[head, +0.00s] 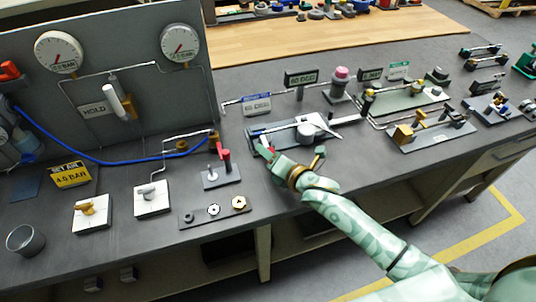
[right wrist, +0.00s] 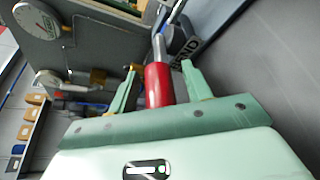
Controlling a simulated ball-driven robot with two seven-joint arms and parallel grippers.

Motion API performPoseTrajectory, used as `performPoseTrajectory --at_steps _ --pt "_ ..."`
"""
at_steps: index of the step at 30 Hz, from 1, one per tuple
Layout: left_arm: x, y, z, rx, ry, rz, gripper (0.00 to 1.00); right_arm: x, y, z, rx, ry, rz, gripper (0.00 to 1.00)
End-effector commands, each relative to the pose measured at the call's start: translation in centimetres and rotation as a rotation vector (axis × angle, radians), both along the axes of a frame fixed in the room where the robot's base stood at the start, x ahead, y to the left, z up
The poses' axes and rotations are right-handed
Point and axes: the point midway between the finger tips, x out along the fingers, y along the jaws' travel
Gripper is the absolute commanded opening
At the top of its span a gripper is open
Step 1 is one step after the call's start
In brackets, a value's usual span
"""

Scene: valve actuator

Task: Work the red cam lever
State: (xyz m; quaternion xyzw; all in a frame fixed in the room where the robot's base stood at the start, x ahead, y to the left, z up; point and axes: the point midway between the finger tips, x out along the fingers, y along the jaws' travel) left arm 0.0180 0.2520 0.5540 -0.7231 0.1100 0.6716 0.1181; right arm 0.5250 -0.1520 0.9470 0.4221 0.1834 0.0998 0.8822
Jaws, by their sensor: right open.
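The red cam lever (right wrist: 158,86) shows in the right wrist view as a red cylindrical grip on a metal rod. It stands between the two green fingers of my right gripper (right wrist: 160,70), with a visible gap on each side. In the head view, a bit of the red grip (head: 269,149) shows at the tip of my right gripper (head: 267,153), by the left end of the flat mechanism plate (head: 256,133). My gripper partly hides the grip there. My right gripper is open around the grip. My left gripper is not in view.
A small block with another red-topped post (head: 225,160) stands just left of my right gripper. A plate with round fittings (head: 188,221) lies in front of it. The gauge panel (head: 130,60) rises at the left. Bare bench (head: 262,200) lies near my forearm.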

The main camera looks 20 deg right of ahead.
Motion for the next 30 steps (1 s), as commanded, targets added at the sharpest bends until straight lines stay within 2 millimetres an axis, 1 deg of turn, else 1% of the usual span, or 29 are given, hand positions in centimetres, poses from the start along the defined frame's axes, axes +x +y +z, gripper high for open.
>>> performPoseTrajectory --at_steps 1,4,12,13,14,15,18,22,27,30 --pt "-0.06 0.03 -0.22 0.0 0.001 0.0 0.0 0.48 0.2 -0.2 0.001 0.0 0.0 0.49" --pt "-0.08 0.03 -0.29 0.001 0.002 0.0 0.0 0.98 0.43 -0.24 0.0 -0.001 0.001 0.49" --pt "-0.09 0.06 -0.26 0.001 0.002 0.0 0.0 1.1 0.45 -0.24 0.0 -0.001 0.001 0.49" --pt "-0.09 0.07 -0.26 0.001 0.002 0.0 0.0 1.09 0.45 -0.24 0.0 -0.001 0.001 0.44" --pt "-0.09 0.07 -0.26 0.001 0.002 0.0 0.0 1.09 0.45 -0.24 0.0 0.0 0.0 0.35" --pt "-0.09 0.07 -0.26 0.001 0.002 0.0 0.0 1.08 0.44 -0.24 0.0 0.0 0.0 0.24" --pt "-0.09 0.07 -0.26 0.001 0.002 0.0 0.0 1.08 0.44 -0.24 0.0 0.0 0.0 0.0" --pt "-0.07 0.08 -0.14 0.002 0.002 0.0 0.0 1.1 0.38 -0.17 -0.001 -0.001 0.006 0.0" --pt "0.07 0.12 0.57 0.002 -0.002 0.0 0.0 1.11 0.03 -0.07 -0.005 -0.002 0.051 0.0" --pt "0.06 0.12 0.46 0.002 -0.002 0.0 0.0 1.07 0.06 -0.25 -0.001 0.001 0.053 0.0"
